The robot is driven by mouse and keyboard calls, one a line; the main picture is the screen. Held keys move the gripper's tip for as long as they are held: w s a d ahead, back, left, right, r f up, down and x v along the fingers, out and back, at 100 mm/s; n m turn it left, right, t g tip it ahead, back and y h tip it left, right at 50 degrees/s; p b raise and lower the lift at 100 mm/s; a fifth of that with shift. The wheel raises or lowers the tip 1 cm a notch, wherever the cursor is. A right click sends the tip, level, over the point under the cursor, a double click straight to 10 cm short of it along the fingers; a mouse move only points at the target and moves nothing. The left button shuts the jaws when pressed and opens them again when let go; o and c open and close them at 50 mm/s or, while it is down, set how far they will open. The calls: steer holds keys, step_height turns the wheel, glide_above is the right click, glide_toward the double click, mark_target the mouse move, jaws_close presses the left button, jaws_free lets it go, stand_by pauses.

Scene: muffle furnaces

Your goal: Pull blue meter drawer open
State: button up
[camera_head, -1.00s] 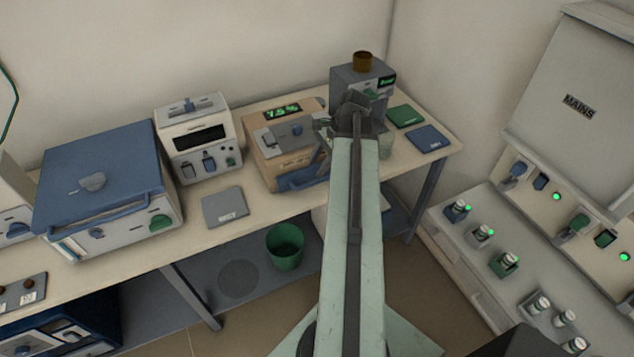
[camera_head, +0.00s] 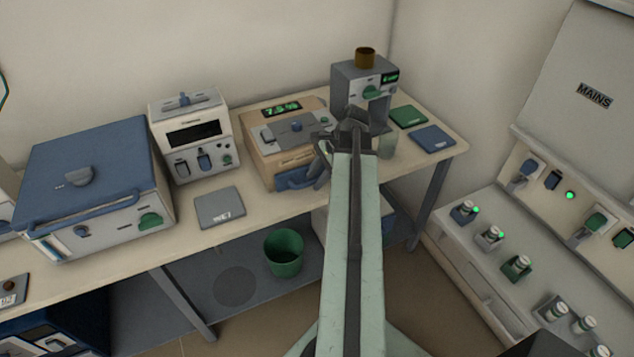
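The tan meter (camera_head: 262,150) with a green lit display stands on the bench, left of my arm. Its blue drawer (camera_head: 295,179) is low on the front face; its right end lies close to or behind my gripper. How far the drawer stands out is unclear. My gripper (camera_head: 322,150) is at the meter's front right corner, in front of the grey dispenser. Its fingers are small and partly overlapped by my arm, so I cannot tell whether they are open or touch the drawer.
Green (camera_head: 408,116) and blue (camera_head: 434,138) mats lie to the right. A grey mat (camera_head: 219,207) and blue-lidded furnace (camera_head: 85,175) are left.

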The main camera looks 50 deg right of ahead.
steer(key=shift+r, duration=0.1)
jaws_close()
stand_by(1.2)
